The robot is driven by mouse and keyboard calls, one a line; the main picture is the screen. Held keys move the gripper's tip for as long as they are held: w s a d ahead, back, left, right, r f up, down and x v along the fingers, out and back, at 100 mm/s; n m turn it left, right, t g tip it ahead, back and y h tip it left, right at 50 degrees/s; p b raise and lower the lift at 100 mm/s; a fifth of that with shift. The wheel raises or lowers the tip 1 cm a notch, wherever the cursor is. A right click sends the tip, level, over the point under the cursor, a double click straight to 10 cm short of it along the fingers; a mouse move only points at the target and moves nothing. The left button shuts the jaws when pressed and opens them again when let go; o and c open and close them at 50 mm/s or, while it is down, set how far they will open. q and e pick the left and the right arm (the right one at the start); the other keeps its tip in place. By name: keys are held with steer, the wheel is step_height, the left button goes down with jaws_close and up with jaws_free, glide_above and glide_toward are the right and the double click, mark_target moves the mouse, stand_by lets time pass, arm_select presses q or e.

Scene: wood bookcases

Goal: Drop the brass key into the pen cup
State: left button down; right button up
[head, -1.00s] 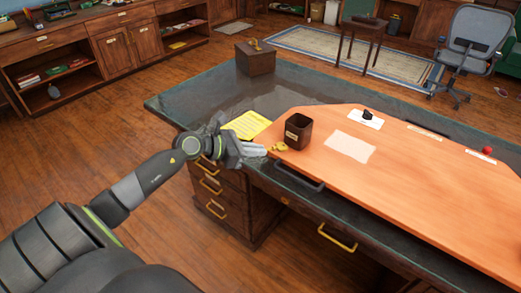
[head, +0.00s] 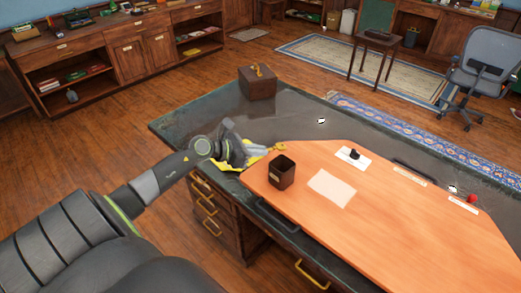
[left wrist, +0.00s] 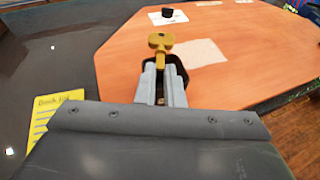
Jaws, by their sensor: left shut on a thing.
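The brass key (head: 278,147) is in the fingertips of my left gripper (head: 262,151), which is shut on it. In the left wrist view the key (left wrist: 161,41) sticks out beyond the fingers, its bow foremost. The dark pen cup (head: 281,176) stands upright on the orange desk board (head: 400,215). In the head view the key is just above and left of the cup's rim. In the left wrist view the fingers hide much of the cup (left wrist: 181,76). The key looks raised off the board; its exact height is unclear. My right gripper is out of view.
A yellow note (left wrist: 58,112) lies left of the board, partly behind my gripper in the head view. A pale paper sheet (head: 332,188), a dark stamp (head: 354,153) and a red ball (head: 473,199) are farther right. A wooden box (head: 257,84) stands at the desk's far corner.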

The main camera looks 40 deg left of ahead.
arm_select(q)
step_height(320, 180, down, 6)
steer(key=b, duration=0.4)
steer(key=shift+s+r, duration=0.1)
steer(key=shift+r, duration=0.05)
steer(key=c, duration=1.5)
jaws_free()
steer(key=shift+a, duration=0.1)
